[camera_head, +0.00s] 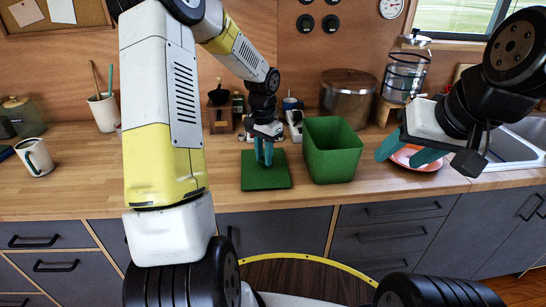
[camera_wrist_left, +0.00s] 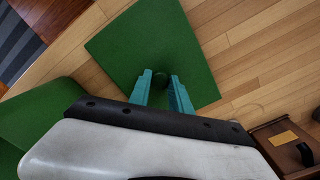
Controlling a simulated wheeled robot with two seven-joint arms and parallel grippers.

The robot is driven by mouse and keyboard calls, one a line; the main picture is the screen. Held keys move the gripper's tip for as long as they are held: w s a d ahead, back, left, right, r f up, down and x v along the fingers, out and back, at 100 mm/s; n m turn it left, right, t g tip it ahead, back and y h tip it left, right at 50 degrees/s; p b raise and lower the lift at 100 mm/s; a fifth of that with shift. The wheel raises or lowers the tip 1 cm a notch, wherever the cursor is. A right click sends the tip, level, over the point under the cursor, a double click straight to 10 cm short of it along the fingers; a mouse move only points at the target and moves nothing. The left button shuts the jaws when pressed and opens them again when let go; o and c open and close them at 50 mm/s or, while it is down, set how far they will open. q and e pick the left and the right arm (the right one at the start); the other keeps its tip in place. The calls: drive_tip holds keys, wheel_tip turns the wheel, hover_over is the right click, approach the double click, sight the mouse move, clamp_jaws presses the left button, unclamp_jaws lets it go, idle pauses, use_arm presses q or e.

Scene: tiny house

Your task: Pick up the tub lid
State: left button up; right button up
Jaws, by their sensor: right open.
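The tub lid (camera_head: 265,183) is a flat green square lying on the wooden counter, left of the green tub. It also shows in the left wrist view (camera_wrist_left: 150,35), with a small dark green knob (camera_wrist_left: 160,81) at its middle. My left gripper (camera_head: 264,152) points down over the lid; its teal fingers (camera_wrist_left: 161,88) stand on either side of the knob. A narrow gap shows between them, but whether they touch the knob cannot be told. The lid looks flat on the counter. My right gripper (camera_head: 405,153) is open and empty over the counter at the right.
The green tub (camera_head: 333,150) stands open right beside the lid. A steel pot (camera_head: 348,98), a glass dispenser (camera_head: 404,73) and a coral plate (camera_head: 418,163) are nearby. A white mug (camera_head: 36,157) is far left. The counter between mug and lid looks clear, partly hidden by my arm.

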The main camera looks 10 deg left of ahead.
use_arm(q)
clamp_jaws()
idle(1.1)
